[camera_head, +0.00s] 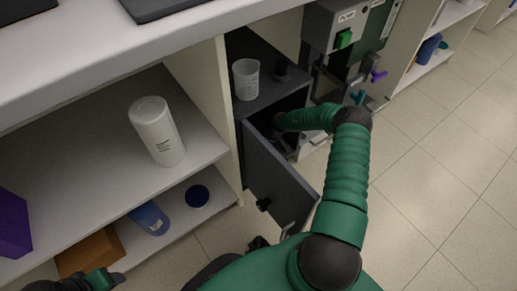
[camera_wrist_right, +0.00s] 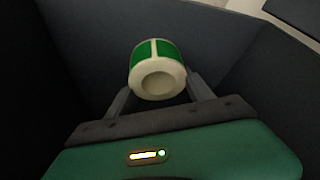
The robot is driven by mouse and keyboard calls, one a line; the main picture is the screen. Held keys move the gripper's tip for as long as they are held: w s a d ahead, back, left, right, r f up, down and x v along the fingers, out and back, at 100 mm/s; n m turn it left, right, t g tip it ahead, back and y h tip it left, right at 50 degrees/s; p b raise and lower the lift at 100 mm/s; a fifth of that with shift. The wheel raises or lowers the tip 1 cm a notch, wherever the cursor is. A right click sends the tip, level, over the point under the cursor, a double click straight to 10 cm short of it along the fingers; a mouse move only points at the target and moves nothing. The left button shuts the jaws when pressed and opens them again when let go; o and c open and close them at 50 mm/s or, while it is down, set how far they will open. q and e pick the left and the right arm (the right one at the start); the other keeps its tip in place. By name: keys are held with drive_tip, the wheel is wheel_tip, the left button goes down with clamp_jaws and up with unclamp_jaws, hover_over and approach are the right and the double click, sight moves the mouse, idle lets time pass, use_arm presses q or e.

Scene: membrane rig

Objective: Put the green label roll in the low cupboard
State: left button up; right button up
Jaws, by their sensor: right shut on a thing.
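The green label roll (camera_wrist_right: 157,66), green with a pale core and end, sits between the two fingers of my right gripper (camera_wrist_right: 160,88) in the right wrist view. That gripper is shut on it. Dark grey walls surround the roll. In the head view my right arm reaches into the low dark grey cupboard (camera_head: 270,93), whose door (camera_head: 278,178) stands open. The roll and the right fingertips are hidden there. A green and black part of my left arm shows at the lower left edge; its fingers cannot be made out.
The shelves at left hold a white bottle (camera_head: 157,131), a blue item (camera_head: 149,218) and a brown box (camera_head: 91,252). The tiled floor at right is clear.

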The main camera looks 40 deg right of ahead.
drive_tip(key=o, duration=1.8)
drive_tip(key=shift+c, duration=0.2)
drive_tip(key=shift+r, duration=0.35)
drive_tip(key=p+v, duration=0.7)
drive_tip(key=v, duration=0.4)
drive_tip(key=shift+s+r+p, duration=0.2)
drive_tip(key=shift+s+p, duration=0.05)
drive_tip(key=shift+p, duration=0.1)
